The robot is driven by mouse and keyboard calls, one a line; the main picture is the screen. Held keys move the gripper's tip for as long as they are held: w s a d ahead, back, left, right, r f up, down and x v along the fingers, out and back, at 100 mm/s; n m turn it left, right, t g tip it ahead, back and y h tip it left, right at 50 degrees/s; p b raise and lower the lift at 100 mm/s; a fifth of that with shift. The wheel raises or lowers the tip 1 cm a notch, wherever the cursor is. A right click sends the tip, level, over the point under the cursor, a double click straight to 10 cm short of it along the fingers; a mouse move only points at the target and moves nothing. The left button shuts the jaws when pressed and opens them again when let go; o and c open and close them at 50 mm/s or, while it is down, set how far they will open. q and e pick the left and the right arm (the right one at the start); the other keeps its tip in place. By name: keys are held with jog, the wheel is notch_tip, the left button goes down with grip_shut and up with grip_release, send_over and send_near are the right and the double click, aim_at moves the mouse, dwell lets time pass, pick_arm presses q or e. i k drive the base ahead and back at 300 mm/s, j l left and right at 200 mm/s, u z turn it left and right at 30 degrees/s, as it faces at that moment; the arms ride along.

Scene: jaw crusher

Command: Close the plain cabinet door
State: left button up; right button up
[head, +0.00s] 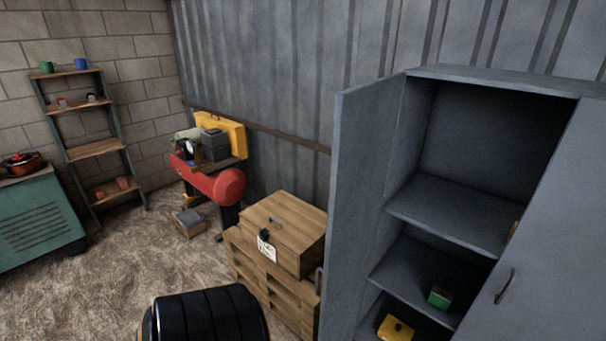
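The plain grey metal cabinet (500,76) stands at the right in the head view. Its left door (362,190) is swung open towards me, with a handle (318,279) showing at its outer edge.
A wooden crate (283,231) stands just left of the open door.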

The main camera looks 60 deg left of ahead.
aim_at(365, 115)
jog(key=k+j, duration=0.1)
jog(key=j, duration=0.75)
jog(key=k+j+u, duration=0.15)
jog(key=j, duration=0.75)
jog(key=i+j, duration=0.4)
jog(key=j, duration=0.15)
